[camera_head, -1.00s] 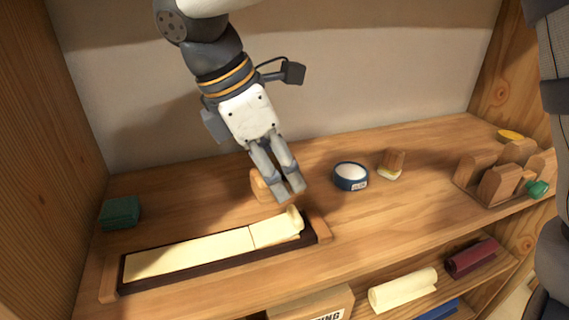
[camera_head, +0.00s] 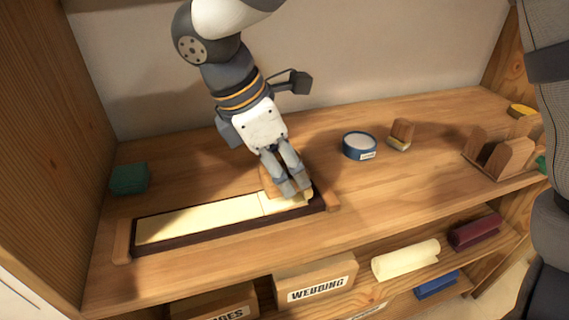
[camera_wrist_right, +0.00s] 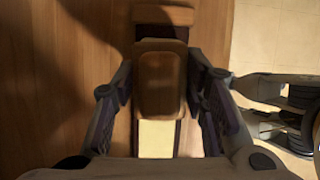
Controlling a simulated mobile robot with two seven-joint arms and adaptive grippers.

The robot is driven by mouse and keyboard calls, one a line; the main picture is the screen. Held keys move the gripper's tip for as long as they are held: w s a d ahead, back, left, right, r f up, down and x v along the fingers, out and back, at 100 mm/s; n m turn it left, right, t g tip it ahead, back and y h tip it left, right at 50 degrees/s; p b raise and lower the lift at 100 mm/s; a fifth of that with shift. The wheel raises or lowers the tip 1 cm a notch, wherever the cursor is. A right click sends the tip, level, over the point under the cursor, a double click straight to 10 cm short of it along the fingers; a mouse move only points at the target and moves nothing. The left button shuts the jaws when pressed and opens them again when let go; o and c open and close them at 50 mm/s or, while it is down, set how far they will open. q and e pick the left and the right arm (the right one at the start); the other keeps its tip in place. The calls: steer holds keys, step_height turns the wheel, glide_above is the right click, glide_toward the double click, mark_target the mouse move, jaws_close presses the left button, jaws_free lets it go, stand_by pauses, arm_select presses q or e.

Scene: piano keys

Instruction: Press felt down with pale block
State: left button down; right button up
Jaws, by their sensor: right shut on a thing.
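The pale felt (camera_head: 205,219) lies as a long cream strip in a dark-lined tray with wooden end blocks (camera_head: 122,241). Its right end is partly hidden behind my right gripper (camera_head: 292,190). That gripper is shut on a wooden block (camera_head: 269,181), held at the right end of the strip; whether the block touches the felt I cannot tell. In the right wrist view the block (camera_wrist_right: 161,84) sits between the two fingers, with cream felt (camera_wrist_right: 157,138) showing below it.
A green block (camera_head: 129,179) stands at the left. A blue-rimmed round tin (camera_head: 360,146) and a small wooden block with a pale base (camera_head: 401,134) stand to the right. A wooden rack (camera_head: 505,156) is at the far right. Rolls and boxes fill the lower shelf.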

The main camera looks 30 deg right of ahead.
steer(key=shift+f, duration=0.55)
stand_by(2.5)
steer(key=shift+r, duration=4.15)
